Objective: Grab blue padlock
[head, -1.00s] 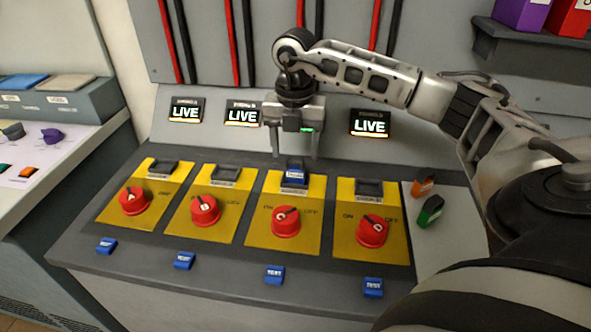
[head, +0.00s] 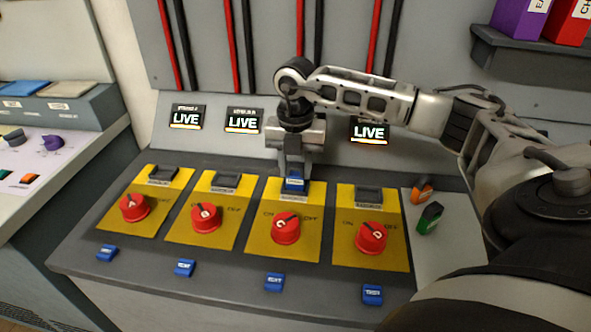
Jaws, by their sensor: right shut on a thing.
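The blue padlock (head: 293,186) sits at the top of the third yellow panel (head: 258,218), above the red knob C (head: 286,229). My right gripper (head: 293,172) points down from above and is shut on the padlock. Its fingers cover the padlock's upper part. The padlock still rests at the panel's slot. My left gripper is out of view.
Red knobs A (head: 134,207), B (head: 206,218) and D (head: 371,237) stand on neighbouring yellow panels. Blue test buttons (head: 274,281) line the front edge. An orange padlock (head: 422,190) and a green padlock (head: 430,217) lie at the right. LIVE displays (head: 243,120) stand behind.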

